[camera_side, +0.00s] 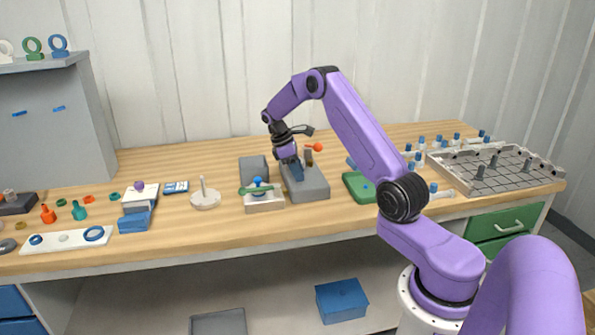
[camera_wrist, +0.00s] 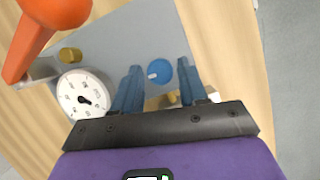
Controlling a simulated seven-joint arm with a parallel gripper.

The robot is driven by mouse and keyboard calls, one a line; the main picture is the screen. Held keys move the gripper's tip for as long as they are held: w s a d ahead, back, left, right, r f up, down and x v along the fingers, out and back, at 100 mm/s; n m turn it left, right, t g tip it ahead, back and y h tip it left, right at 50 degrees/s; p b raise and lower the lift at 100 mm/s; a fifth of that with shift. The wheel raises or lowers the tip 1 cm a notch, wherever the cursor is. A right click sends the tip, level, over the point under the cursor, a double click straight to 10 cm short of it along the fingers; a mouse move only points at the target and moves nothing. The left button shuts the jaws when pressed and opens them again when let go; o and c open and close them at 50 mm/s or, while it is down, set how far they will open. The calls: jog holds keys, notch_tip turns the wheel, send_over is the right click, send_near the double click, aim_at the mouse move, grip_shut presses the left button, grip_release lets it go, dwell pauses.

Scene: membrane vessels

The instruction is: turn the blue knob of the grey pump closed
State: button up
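The grey pump (camera_side: 312,189) stands on the wooden bench and its grey top (camera_wrist: 125,35) fills much of the wrist view. The blue knob (camera_wrist: 161,70) is round with a white mark towards its left side. My gripper (camera_wrist: 159,65) is open, its two blue fingers pointing at the pump's top with the knob between their tips in the picture. Gaps show on both sides of the knob, so the fingers are not closed on it. In the side view my gripper (camera_side: 294,172) is over the pump's left part and hides the knob.
A white dial gauge (camera_wrist: 83,96), a brass fitting (camera_wrist: 70,54) and an orange-handled lever (camera_wrist: 45,22) sit on the pump close to the left finger. A small vessel block with a green handle (camera_side: 264,203) stands left of the pump, a green block (camera_side: 358,187) right.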

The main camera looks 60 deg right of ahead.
jog(key=shift+o, duration=0.6)
jog(key=v, duration=1.7)
jog(key=shift+r, duration=0.25)
jog(key=shift+d, duration=0.1)
